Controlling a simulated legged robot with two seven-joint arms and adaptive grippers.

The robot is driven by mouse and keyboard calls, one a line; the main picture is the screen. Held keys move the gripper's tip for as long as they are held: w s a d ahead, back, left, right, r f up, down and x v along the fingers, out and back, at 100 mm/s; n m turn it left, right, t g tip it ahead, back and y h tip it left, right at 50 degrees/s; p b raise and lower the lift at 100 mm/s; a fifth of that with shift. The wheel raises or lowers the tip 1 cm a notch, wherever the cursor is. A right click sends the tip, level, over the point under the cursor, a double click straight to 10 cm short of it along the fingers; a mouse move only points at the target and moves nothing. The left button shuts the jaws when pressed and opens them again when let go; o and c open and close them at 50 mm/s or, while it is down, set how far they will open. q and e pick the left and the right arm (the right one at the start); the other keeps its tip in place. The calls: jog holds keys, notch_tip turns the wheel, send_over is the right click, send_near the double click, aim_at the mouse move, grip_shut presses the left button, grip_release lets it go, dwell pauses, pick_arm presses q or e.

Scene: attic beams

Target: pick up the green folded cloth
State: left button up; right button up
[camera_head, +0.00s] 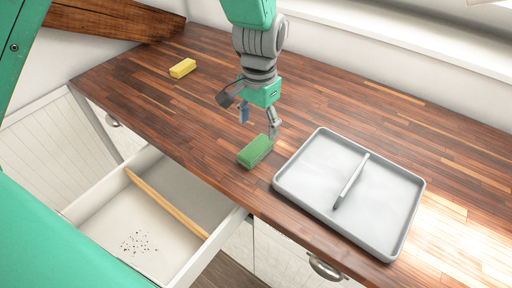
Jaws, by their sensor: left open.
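The green folded cloth (255,151) is a small block-like bundle on the dark wooden counter, left of the grey tray. My left gripper (257,121) hangs over the counter just behind the cloth, with its fingers apart and nothing seen between them. Its right finger ends close to the cloth's back right corner; I cannot tell whether it touches. My right gripper is not in view.
A grey tray (281,185) holding a pen-like stick (351,181) stands right of the cloth. A yellow block (183,68) lies at the back left. An open drawer (188,273) with a wooden divider (165,203) juts out below the counter's front edge. The counter's left middle is clear.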

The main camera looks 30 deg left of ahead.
aim_at(258, 148)
pick_arm(q)
jog(key=f, duration=0.3)
jog(key=shift+w+d+f, duration=0.1)
jog(key=shift+w+d, duration=0.05)
jog(key=shift+d, duration=0.1)
jog(key=f, duration=0.2)
jog(key=a+f, duration=0.1)
jog(key=f, duration=0.2)
jog(key=shift+a+f, duration=0.35)
jog(key=shift+a, duration=0.05)
jog(key=shift+d+f, duration=0.1)
jog(key=shift+f, duration=0.2)
jog(key=shift+d+r, duration=0.1)
jog(key=shift+d, duration=0.4)
jog(key=shift+c, duration=0.5)
jog(key=c, duration=1)
jog(key=shift+a, duration=0.35)
notch_tip(258, 148, up, 10)
jog(key=shift+d, duration=0.15)
